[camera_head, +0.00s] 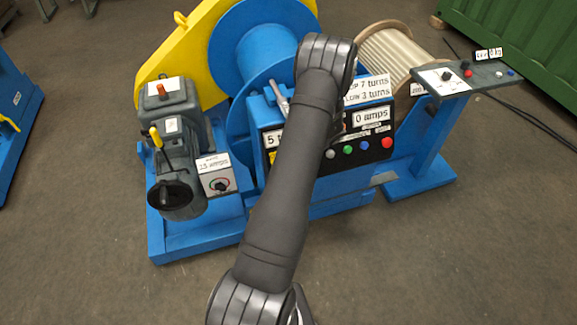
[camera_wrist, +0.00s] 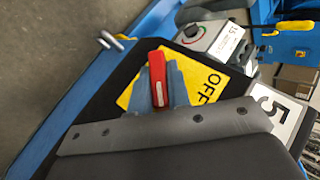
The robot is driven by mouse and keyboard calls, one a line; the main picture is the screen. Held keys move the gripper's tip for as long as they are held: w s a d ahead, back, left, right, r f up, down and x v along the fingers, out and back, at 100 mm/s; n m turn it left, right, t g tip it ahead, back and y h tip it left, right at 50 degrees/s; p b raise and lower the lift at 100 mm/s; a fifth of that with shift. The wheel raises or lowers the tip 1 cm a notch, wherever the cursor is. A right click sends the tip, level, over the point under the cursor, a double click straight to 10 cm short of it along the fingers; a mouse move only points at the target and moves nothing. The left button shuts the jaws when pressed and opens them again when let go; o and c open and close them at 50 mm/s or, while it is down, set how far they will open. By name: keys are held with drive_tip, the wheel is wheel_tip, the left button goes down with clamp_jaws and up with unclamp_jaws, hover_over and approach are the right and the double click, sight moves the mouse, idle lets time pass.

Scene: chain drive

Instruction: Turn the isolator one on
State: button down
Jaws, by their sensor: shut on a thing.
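The isolator has a red handle (camera_wrist: 157,68) on a yellow plate (camera_wrist: 207,77), seen in the wrist view. The word OFF is readable on the plate, beside the handle. My gripper (camera_wrist: 160,84) is shut on the red handle, with a grey finger on each side of it. The dark body of the gripper covers the lower part of the wrist view. In the head view my arm hides the isolator and my gripper, on the front of the black control panel (camera_head: 350,163).
A grey box with a dial (camera_head: 219,184) stands left of the panel. Coloured buttons (camera_head: 364,147) line its right part. A grey motor (camera_head: 175,150), blue drum (camera_head: 262,40) and yellow guard (camera_head: 190,45) stand around it. A separate control stand (camera_head: 432,140) is at right.

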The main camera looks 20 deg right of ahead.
drive_tip(key=c, duration=1.4)
unclamp_jaws()
drive_tip(key=shift+o, duration=0.2)
drive_tip(key=v, duration=1.7)
drive_tip(key=shift+d+r, duration=0.15)
drive_tip(key=shift+r, duration=0.1)
drive_tip(key=x, duration=1.7)
drive_tip(key=shift+f, duration=0.25)
drive_tip(key=shift+r, duration=0.1)
